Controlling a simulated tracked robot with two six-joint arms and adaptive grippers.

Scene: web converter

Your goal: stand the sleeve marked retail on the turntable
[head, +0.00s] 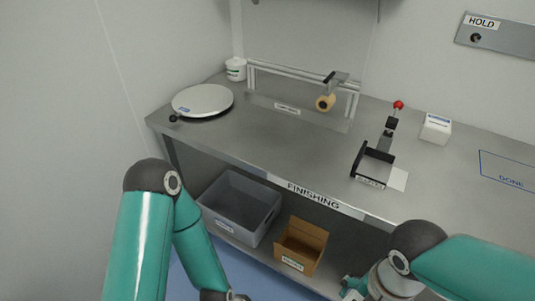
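The turntable (203,100) is a pale round disc at the left end of the steel bench, with a small blue-and-white label and a dark knob at its front left. Nothing stands on it. I see no sleeve on which the word retail can be read.
A white tub (236,69) stands behind the turntable. A grey bin (233,231) and cardboard box (315,235) sit below. The blue DONE outline (482,166) is empty.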

